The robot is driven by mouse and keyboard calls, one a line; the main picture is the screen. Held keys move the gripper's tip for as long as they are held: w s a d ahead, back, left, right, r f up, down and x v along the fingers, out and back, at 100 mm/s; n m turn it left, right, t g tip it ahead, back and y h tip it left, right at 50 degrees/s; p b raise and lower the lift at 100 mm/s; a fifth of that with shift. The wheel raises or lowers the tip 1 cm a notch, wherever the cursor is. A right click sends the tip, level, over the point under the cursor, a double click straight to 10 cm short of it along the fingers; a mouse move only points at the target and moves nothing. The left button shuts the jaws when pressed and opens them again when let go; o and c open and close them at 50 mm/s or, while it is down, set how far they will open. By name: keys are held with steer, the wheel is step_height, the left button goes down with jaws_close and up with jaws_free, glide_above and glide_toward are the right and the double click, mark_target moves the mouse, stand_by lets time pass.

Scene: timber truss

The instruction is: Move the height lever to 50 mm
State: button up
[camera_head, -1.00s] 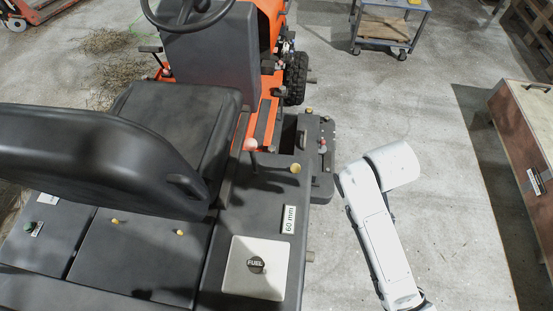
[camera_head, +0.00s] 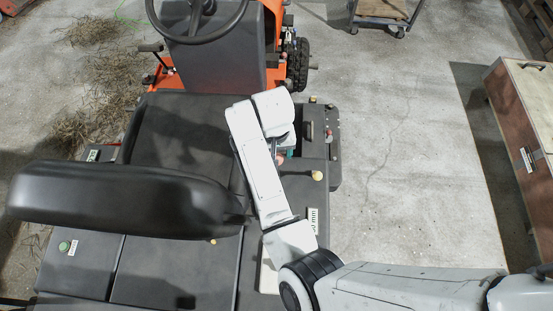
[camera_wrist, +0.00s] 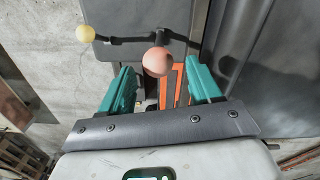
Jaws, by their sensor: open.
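A lever with a round pink knob (camera_wrist: 156,62) stands on the mower's dark side console. In the wrist view, the knob appears between and just beyond the tips of my gripper (camera_wrist: 161,82), whose teal fingers are open and apart from it. In the head view, the pink knob (camera_head: 280,160) shows beside my arm, which hides most of the gripper. A yellow knob (camera_wrist: 85,33) sits to the left in the wrist view, and the yellow knob (camera_head: 317,175) is right of my arm in the head view. A label (camera_head: 313,222), partly covered, ends in "mm".
The black seat (camera_head: 120,200) and steering wheel (camera_head: 198,12) are left of my arm. My forearm covers most of the white fuel panel (camera_head: 268,275). A wooden cabinet (camera_head: 525,110) stands at the right, a cart (camera_head: 385,14) at the top. Floor between is clear.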

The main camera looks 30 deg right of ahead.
steer(key=shift+s+d+f+b, duration=0.1)
steer(key=shift+f+b, duration=2.25)
steer(key=shift+f, duration=0.75)
steer(key=shift+c, duration=0.3)
jaws_close()
